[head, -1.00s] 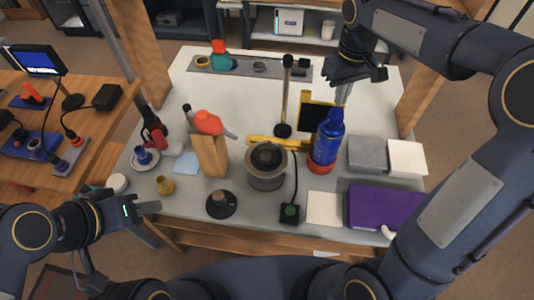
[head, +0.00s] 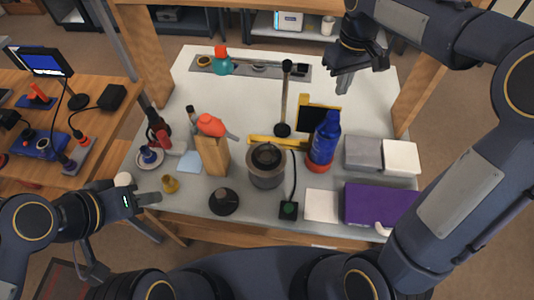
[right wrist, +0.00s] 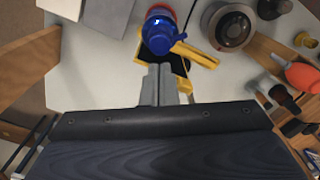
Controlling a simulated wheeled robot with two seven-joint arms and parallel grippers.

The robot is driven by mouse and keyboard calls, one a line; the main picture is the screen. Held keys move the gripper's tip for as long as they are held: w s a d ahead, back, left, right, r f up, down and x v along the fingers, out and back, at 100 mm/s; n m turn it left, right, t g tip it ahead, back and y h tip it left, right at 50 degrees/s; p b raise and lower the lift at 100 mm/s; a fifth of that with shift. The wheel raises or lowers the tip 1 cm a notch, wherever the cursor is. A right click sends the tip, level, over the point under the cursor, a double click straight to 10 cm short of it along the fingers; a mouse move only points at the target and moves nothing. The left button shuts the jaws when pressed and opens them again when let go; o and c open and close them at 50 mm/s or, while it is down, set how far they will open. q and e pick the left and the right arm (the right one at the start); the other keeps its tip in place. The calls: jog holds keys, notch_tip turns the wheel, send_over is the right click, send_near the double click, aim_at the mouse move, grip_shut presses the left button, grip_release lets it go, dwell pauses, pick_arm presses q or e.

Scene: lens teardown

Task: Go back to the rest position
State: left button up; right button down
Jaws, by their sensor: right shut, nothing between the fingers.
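My right gripper (head: 345,82) is up over the back right of the white table (head: 372,92), shut and empty. Its shut fingers also show in the right wrist view (right wrist: 159,84), pointing toward the blue bottle (right wrist: 161,33) but apart from it. In the head view the blue bottle (head: 325,140) stands upright in a red base. My left gripper (head: 147,198) is low at the front left, beside the table's front edge. Its fingers look close together, but whether they are open or shut is unclear.
A black lamp stand (head: 283,100) rises left of my right gripper. A wooden block with tools (head: 213,155), a round grey pot (head: 266,165), a purple case (head: 378,204) and grey and white boxes (head: 364,153) occupy the front. A wooden post (head: 412,95) stands at right. The back right tabletop is clear.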

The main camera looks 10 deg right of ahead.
dwell(0.3)
jog(key=s+d+r+m+t+y, duration=0.1)
jog(key=s+r+m+t+y, duration=0.15)
jog(key=s, duration=1.15)
jog(key=s+a+f+m+t+y, duration=0.1)
jog(key=s+a+f+m+t, duration=0.1)
jog(key=s+f, duration=0.3)
jog(key=s+a+t, duration=0.1)
jog(key=s, duration=0.3)
jog(key=shift+s, duration=0.2)
jog(key=c, duration=2.2)
grip_release()
